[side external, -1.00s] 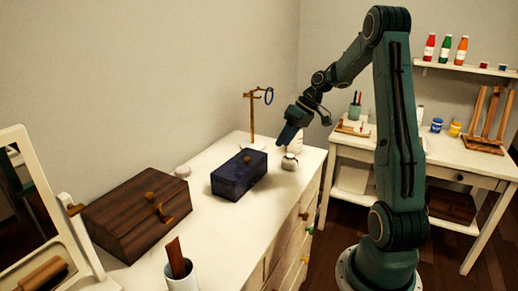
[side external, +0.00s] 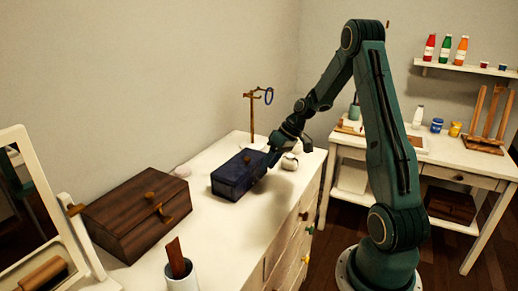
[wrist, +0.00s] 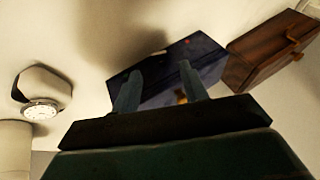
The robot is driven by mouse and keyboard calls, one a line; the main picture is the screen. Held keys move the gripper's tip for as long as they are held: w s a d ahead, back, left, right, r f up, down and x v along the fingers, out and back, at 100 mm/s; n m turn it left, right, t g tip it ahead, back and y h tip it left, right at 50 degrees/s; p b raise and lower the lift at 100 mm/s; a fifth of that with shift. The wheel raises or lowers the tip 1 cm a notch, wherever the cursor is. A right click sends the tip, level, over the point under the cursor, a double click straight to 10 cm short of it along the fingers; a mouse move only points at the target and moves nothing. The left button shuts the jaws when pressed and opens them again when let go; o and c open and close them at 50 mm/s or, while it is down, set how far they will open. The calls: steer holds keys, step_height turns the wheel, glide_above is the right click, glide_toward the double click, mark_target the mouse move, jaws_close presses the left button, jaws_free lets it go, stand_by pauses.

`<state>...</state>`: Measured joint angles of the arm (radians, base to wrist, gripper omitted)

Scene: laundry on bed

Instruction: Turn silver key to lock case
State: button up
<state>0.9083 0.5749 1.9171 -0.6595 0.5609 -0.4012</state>
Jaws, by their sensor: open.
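I cannot tell whether that piece is a key or a latch, and no clearly silver key shows. My gripper (wrist: 160,70) is open, with nothing seen held between its fingers. In the side view my gripper (side external: 271,160) is low at the case's right end; I cannot tell whether they touch.
A white watch holder (side external: 289,163) stands close right of my gripper. A brass stand (side external: 252,115) is behind. The dresser front is mostly clear.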

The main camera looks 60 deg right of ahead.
mark_target(259, 179)
steer(key=shift+x, duration=2.2)
jaws_close()
